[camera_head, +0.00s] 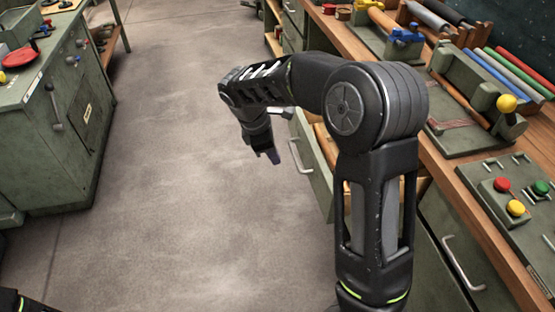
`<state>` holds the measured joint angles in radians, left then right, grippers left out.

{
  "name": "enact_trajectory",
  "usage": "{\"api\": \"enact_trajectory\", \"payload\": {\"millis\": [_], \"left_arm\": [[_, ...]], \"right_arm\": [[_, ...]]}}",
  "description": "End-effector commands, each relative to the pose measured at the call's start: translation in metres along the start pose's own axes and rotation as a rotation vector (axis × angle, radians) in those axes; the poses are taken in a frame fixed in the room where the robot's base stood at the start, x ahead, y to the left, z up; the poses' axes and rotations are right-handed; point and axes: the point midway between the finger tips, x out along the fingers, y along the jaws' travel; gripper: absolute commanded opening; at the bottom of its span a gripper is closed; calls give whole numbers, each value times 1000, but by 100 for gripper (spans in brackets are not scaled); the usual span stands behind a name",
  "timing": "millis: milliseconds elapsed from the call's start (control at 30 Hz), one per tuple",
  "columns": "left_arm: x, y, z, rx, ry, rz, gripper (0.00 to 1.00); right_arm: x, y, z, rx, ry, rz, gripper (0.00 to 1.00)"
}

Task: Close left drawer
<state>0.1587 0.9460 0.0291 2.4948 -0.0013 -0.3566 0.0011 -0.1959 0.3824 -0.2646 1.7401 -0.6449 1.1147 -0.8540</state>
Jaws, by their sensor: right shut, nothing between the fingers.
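The open drawer (318,179) sticks out from the workbench on the right, with a grey-green front and a pale bar handle (299,157). Some of its wooden inside shows, and my right arm hides much of the rest. My right gripper (273,158) is shut and empty, pointing down just left of the drawer front, over the floor side. I cannot tell whether it touches the drawer. My left gripper is out of the picture.
The workbench top (459,178) holds a panel with coloured buttons (517,207), a machine with a yellow knob (506,103) and coloured rolls. A nearer front with a handle (463,263) looks shut. A green cabinet (60,130) stands left. The floor between is clear.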

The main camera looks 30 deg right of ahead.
Motion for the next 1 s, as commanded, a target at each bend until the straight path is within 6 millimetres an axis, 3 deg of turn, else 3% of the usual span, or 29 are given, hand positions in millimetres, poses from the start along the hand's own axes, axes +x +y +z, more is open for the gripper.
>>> {"api": "enact_trajectory", "payload": {"millis": [133,633,867,1000], "left_arm": [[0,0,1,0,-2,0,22],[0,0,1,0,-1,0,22],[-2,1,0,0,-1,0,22],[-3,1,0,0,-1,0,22]], "right_arm": [[-2,-16,20,-108,-81,-73,0],[4,-18,20,-126,-80,-79,0],[31,-21,22,-127,-80,-82,0],[58,-23,25,-127,-81,-83,0]]}}
